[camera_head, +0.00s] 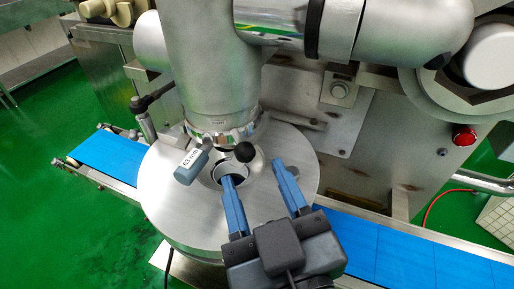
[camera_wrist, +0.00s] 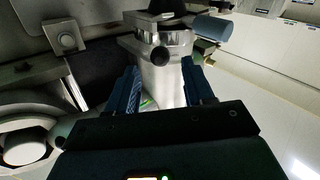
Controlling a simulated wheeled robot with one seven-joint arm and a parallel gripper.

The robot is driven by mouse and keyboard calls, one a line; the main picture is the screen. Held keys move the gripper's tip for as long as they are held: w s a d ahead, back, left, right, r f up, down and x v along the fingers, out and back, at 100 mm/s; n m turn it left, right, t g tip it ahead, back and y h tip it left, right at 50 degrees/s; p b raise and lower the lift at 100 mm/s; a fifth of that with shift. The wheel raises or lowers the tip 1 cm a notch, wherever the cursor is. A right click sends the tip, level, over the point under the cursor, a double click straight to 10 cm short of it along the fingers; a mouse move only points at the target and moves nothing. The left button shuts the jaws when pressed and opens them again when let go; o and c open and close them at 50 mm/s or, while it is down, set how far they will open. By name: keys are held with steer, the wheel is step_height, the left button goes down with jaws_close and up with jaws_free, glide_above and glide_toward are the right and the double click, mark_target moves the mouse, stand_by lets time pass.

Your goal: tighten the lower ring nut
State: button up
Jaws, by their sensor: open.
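A shiny metal ring (camera_head: 225,131), which looks like the lower ring nut, sits at the bottom of the vertical grey column above the round steel plate (camera_head: 170,215). A black ball knob (camera_head: 244,152) stands out in front of it, and a blue-grey cylinder tagged 63 mm (camera_head: 191,167) is to its left. My gripper (camera_head: 254,170) is open in front of and below the ring, its two blue fingers apart. In the wrist view, a pale metal cylinder (camera_wrist: 164,88) shows between the fingers of my gripper (camera_wrist: 160,68). The ball knob (camera_wrist: 160,56) shows there too; contact cannot be told.
A blue conveyor belt (camera_head: 372,246) runs under the round plate to both sides. The machine's steel body (camera_head: 358,160), with a red button (camera_head: 464,138), stands behind. A black-handled lever (camera_head: 150,99) juts out at the left. Green floor (camera_head: 60,230) is free at the lower left.

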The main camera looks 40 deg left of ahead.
mark_target(247, 160)
steer(key=shift+p+x, duration=0.35)
steer(key=shift+x, duration=2.8)
jaws_close()
